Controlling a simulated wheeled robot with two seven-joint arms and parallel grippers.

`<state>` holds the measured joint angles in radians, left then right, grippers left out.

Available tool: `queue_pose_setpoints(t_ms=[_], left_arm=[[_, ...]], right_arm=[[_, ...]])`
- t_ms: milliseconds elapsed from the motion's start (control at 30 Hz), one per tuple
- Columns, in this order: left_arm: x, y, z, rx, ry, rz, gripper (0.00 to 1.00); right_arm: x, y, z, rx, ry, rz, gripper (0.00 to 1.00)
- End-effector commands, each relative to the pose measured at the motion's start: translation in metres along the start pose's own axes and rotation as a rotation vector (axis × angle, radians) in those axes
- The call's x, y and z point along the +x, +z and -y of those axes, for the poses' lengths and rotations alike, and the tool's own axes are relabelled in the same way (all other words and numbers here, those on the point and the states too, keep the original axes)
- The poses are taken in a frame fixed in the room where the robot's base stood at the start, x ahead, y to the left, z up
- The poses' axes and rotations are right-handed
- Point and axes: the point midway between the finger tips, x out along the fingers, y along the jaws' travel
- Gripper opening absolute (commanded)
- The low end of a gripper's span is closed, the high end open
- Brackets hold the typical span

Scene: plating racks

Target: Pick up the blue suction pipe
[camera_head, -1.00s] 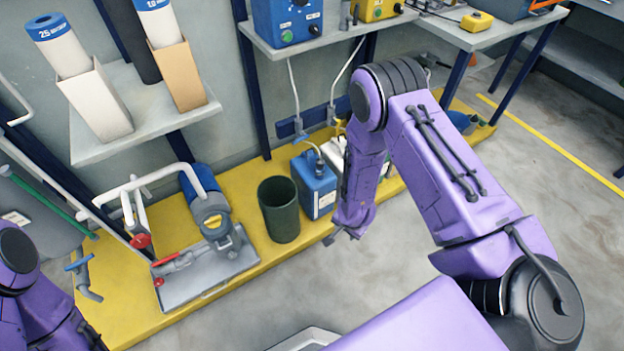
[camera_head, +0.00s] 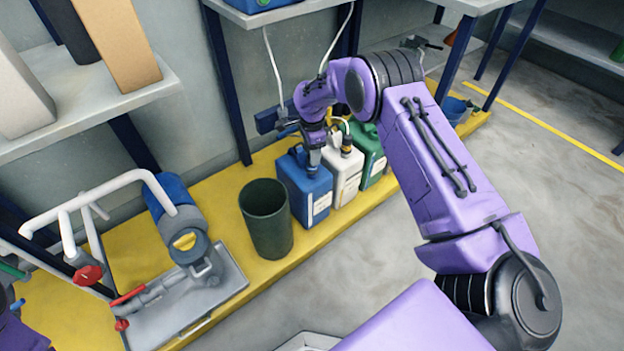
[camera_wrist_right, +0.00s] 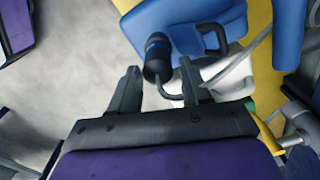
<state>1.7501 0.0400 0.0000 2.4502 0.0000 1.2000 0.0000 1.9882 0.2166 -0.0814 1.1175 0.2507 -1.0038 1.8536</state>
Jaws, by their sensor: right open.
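The blue suction pipe (camera_wrist_right: 157,57) shows in the right wrist view as a dark cylinder with a blue band and a thin bent grey tube. It stands at the top of the blue canister (camera_head: 305,196), which also shows in the wrist view (camera_wrist_right: 205,18). My right gripper (camera_wrist_right: 159,72) is open, with its two fingers on either side of the pipe and no visible grip on it. In the head view my right gripper (camera_head: 309,152) hangs over the blue canister's top and hides the pipe there. My left gripper is out of view.
A white canister (camera_head: 343,170) and a green canister (camera_head: 372,150) stand to the right of the blue one. A dark green bin (camera_head: 266,225) stands to its left. All are on a yellow platform (camera_head: 225,268). A grey pump assembly (camera_head: 190,290) is further left.

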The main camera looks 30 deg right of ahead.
Motion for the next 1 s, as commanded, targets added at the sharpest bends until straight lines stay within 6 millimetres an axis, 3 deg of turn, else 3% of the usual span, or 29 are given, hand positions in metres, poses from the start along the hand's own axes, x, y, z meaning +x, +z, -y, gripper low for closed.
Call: queue_pose_setpoints(t_ms=[33,133,367,533,833,1000], left_arm=[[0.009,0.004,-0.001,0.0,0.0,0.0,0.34],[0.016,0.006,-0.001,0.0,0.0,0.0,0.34],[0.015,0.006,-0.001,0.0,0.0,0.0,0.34],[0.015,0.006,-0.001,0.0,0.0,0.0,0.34],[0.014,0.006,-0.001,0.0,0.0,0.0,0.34],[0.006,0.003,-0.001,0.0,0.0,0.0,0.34]], right_arm=[[0.016,0.0,-0.002,0.001,0.003,0.001,0.47],[0.034,0.0,-0.003,0.002,0.003,0.001,0.47],[0.037,-0.001,-0.003,0.003,0.0,0.001,0.47],[0.037,-0.001,-0.003,0.003,0.0,0.001,0.0],[0.034,-0.001,-0.003,0.002,0.0,0.001,0.0],[0.015,0.0,-0.003,0.002,0.0,0.001,0.0]])
